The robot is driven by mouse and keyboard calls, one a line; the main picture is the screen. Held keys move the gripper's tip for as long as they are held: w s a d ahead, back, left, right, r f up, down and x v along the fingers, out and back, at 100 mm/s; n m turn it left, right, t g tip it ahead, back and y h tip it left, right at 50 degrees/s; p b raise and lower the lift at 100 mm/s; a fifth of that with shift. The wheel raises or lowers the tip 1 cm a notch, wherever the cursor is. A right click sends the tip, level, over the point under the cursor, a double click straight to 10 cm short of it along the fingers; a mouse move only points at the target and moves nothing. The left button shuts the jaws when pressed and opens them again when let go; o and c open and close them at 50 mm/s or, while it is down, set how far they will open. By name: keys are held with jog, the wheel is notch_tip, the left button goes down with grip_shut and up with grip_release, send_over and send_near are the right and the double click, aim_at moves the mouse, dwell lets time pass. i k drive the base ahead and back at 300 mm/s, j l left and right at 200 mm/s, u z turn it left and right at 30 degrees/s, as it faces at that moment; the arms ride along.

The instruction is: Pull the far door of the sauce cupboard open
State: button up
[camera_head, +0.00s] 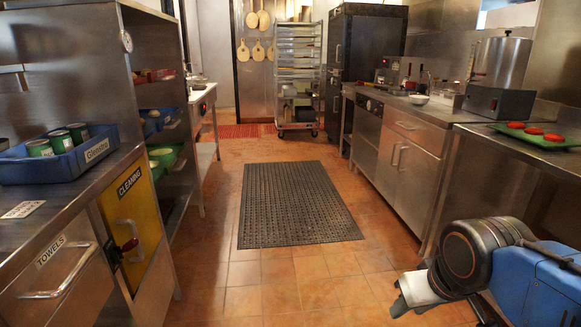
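A steel cupboard stands under the right-hand counter, with a drawer (412,130) on top and two doors below. I see no label naming it as the sauce cupboard. Its far door (385,163) and near door (419,188) both look shut, with upright bar handles side by side where they meet. My arm (480,262), blue and black with a white part, shows at the bottom right, on the near side of the cupboard and apart from it.
A black rubber mat (295,205) lies on the open tiled floor between the counters. A rack trolley (296,75) stands at the back. At left are a yellow CLEANING door (132,215) and a TOWELS drawer (70,290). A green tray (545,138) sits on the right bench.

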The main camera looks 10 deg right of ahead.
aim_at(420, 172)
jog(key=i+z, duration=0.1)
jog(key=i, duration=0.45)
jog(key=i+j+z, duration=0.1)
jog(key=i, duration=0.5)
jog(key=i+j+z, duration=0.15)
jog(key=i, duration=0.4)
jog(key=i+z, duration=0.45)
jog(key=i+j+z, duration=0.1)
jog(key=i+z, duration=0.35)
jog(key=i+j+z, duration=0.3)
jog(key=i+z, duration=0.2)
jog(key=k, duration=0.05)
